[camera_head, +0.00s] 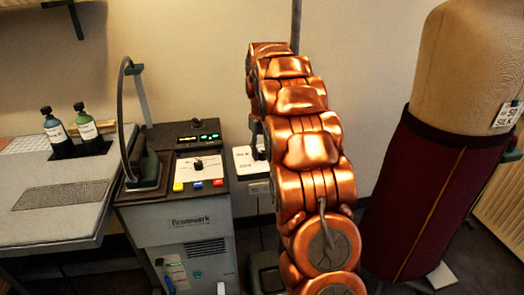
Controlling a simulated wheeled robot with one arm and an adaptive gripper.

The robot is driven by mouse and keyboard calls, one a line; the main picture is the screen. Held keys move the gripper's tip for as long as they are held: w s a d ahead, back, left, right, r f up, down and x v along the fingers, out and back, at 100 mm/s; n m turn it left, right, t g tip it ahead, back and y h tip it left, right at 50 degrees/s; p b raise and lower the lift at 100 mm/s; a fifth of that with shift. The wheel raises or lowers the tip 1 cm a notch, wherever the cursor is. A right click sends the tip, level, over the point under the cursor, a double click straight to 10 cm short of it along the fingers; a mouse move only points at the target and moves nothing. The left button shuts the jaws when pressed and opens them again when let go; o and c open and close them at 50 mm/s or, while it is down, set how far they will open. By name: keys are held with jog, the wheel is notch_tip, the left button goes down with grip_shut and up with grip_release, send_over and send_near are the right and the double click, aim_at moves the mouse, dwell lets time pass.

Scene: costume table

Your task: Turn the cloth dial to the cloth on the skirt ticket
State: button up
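The grey pressing station (183,222) stands left of centre. On its top is a black knob (198,164) on a white label plate, which looks like the cloth dial; its markings and pointer are too small to read. The dark red skirt (420,195) is on a dress form at the right. Its white ticket (507,115) hangs near the waist and shows "50" with a word below that looks like "SILK", partly unclear. My copper arm rises through the middle, and my gripper is hidden behind it.
An iron (147,170) rests on the station's left side. Yellow, blue and red buttons lie before the knob, and a lit green display behind it. A white labelled plate (244,159) is partly behind my arm. Two bottles (86,124) stand on the ironing table (50,222).

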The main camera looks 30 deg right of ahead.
aim_at(262, 153)
jog(key=shift+o, duration=1.4)
jog(key=shift+r, duration=0.1)
jog(key=shift+r, duration=3.65)
jog(key=shift+a, duration=0.1)
